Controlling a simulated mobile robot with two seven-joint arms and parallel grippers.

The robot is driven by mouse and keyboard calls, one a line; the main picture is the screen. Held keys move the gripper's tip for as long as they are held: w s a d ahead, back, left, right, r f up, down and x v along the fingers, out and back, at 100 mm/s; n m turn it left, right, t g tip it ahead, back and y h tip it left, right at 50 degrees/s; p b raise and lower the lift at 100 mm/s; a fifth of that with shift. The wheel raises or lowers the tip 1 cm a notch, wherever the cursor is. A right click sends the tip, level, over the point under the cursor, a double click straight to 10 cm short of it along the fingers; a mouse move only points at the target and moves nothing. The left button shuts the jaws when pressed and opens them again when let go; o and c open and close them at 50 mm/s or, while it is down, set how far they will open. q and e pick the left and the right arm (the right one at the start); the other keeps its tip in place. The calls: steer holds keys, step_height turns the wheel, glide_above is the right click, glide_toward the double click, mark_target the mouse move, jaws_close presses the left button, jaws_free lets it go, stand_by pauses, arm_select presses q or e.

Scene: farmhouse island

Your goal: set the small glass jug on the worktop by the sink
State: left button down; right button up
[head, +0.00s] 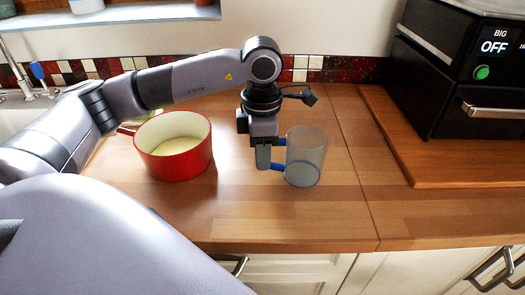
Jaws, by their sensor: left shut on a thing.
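The small glass jug (308,150) is clear and upright, with a blue handle on its left side. It is at the worktop (280,215), to the right of the red pot. I cannot tell whether its base touches the wood. My left gripper (265,160) points down and is shut on the jug at its handle side. The sink (14,122) is at the far left, partly hidden behind my left arm. My right gripper does not show.
A red pot (180,158) with pale contents stands left of the jug, close to my arm. A black oven (465,85) stands on a wooden board (415,155) at the right. The worktop in front of the jug is clear. Cupboards are below its front edge.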

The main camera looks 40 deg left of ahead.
arm_select(q)
steer(key=shift+f, duration=0.2)
steer(key=c, duration=1)
jaws_free()
steer(key=shift+r, duration=0.1)
step_height(320, 180, up, 12)
steer(key=shift+r, duration=0.15)
steer(key=shift+s, duration=0.1)
